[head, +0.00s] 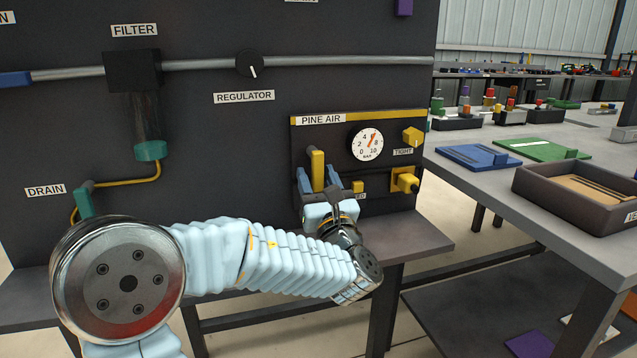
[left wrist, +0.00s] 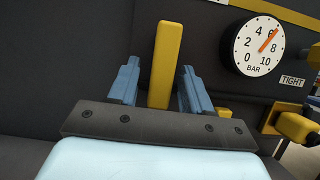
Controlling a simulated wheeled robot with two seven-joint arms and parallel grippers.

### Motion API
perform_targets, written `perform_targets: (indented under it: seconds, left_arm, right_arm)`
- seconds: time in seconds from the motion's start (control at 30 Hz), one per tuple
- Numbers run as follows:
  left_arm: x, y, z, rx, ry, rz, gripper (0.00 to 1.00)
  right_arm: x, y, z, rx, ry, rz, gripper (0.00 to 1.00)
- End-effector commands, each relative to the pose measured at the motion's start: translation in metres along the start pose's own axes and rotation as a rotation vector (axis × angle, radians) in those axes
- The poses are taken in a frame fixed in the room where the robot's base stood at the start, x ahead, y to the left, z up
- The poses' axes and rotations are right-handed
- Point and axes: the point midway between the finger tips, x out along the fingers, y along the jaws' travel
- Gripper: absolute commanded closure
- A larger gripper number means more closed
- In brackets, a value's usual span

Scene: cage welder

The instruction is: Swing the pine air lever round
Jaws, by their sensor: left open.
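The pine air lever is a yellow upright handle (head: 317,170) on the dark panel, under the PINE AIR label (head: 321,120). It also shows in the left wrist view (left wrist: 166,62), standing upright between my blue fingers. My left gripper (head: 319,182) is open, with one finger on each side of the lever. In the left wrist view a gap shows between the lever and each finger of the gripper (left wrist: 152,90). The lever's lower end is hidden behind my gripper. My right gripper is not in view.
A round gauge (head: 366,143) sits right of the lever, its orange needle pointing up and right. Yellow fittings (head: 404,181) stick out at the panel's right side, near a TIGHT label (head: 403,152). A grey table with a dark tray (head: 540,190) stands at the right.

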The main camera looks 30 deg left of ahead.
Motion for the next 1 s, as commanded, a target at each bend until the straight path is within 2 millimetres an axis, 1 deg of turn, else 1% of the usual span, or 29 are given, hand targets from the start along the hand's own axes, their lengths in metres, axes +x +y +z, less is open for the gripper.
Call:
perform_targets:
  seconds: [0.07,0.17,0.27,0.5,0.63,0.7,0.8,1.0]
  left_arm:
    - [-0.003,0.000,0.000,-0.001,0.000,-0.001,0.51]
    - [-0.015,-0.001,-0.001,-0.002,0.000,-0.004,0.51]
    - [-0.036,-0.001,-0.002,-0.001,0.000,-0.005,0.51]
    - [-0.096,-0.001,-0.002,0.000,0.000,-0.005,0.51]
    - [-0.120,-0.001,-0.002,0.000,0.000,-0.004,0.51]
    - [-0.129,-0.001,-0.001,0.000,0.001,-0.003,0.51]
    - [-0.136,-0.001,-0.001,0.000,0.000,-0.002,0.51]
    - [-0.139,0.000,0.000,0.001,0.000,0.000,0.51]
  right_arm:
    - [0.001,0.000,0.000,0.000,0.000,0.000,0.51]
    - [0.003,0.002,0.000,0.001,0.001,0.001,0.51]
    - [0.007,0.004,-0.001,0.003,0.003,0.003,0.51]
    - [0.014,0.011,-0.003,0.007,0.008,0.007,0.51]
    - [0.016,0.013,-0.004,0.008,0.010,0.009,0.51]
    - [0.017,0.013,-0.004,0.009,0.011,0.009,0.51]
    - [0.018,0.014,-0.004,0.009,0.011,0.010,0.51]
    - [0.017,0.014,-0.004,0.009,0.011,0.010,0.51]
